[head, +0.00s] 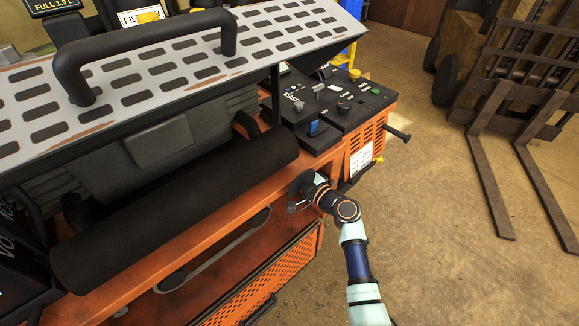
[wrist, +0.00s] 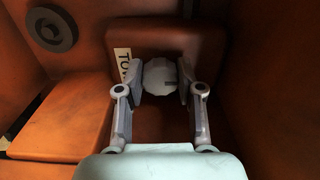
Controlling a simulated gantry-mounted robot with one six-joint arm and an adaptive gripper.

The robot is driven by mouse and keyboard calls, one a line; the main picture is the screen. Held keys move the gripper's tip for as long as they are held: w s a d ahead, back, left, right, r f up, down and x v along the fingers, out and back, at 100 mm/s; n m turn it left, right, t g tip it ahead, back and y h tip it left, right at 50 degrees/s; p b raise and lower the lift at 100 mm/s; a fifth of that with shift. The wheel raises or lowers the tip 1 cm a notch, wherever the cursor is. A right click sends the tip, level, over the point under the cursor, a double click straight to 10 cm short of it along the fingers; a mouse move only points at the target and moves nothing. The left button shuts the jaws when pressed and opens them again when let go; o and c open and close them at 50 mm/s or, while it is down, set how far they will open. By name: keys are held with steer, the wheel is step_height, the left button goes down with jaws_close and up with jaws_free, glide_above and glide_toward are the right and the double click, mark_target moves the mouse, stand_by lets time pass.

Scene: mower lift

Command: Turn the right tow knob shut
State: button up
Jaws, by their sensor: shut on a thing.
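The right tow knob (wrist: 160,76) is a pale, round, ridged knob with a dark mark on its right side. It sits on a dark orange-brown block in the wrist view, next to a white label (wrist: 123,66) that reads "TOW" in part. My gripper (wrist: 160,82) has one finger on each side of the knob and is shut on it. In the head view my gripper (head: 302,190) reaches in at the front of the orange machine (head: 330,160), below the control panel. The knob is hidden there.
Orange walls enclose the knob on both sides in the wrist view. A dark round fitting (wrist: 52,28) is on the left wall, above an orange ledge (wrist: 62,118). In the head view, a black roller (head: 170,220) lies left of my gripper, and the control panel (head: 325,105) is above.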

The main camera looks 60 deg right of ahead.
steer(key=shift+m, duration=0.3)
steer(key=o, duration=1.1)
steer(key=shift+o, duration=0.2)
steer(key=v, duration=1.2)
